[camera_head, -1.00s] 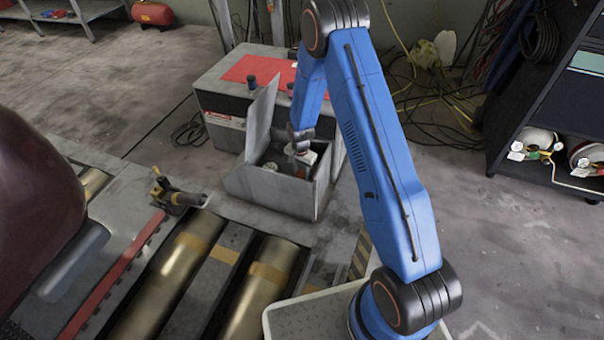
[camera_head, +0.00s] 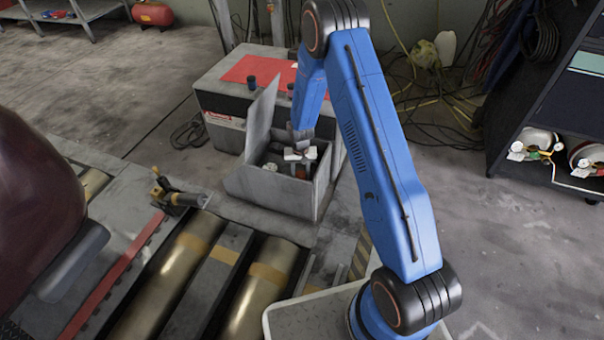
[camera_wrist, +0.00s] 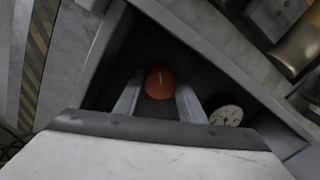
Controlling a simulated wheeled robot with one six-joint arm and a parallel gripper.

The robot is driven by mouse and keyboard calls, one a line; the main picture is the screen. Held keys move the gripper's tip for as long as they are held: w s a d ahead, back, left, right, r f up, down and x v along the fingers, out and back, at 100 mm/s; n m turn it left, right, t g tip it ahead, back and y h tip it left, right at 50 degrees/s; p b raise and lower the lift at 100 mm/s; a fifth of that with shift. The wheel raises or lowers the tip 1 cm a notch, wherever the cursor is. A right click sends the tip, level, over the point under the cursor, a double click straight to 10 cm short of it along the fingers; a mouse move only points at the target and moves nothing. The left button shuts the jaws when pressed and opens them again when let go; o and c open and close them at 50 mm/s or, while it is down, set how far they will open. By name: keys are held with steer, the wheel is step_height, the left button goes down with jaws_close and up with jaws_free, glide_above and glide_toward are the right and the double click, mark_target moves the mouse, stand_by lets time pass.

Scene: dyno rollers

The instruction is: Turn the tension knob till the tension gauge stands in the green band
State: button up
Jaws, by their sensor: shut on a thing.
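The tension knob (camera_wrist: 160,84) is a round orange-red knob with a pale mark on its top. It sits inside an open grey box (camera_head: 272,193). In the wrist view my gripper (camera_wrist: 159,98) points down into the box, its two fingers on either side of the knob and shut on it. In the head view my gripper (camera_head: 299,164) is inside the box and mostly covers the knob. The tension gauge (camera_wrist: 226,116) is a pale round dial to the right of the knob; it also shows in the head view (camera_head: 270,168). Its needle and green band are too small to read.
The box's raised lid (camera_head: 262,117) stands at its left. A grey cabinet with a red top (camera_head: 258,70) is behind it. Walls of the box close in around my gripper.

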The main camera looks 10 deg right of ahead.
mark_target(302, 173)
steer(key=shift+s+n, duration=0.1)
steer(key=shift+n, duration=2.1)
steer(key=o, duration=1)
steer(key=shift+o, duration=0.2)
step_height(302, 173, up, 18)
steer(key=shift+d+f, duration=0.25)
steer(key=shift+d, duration=0.05)
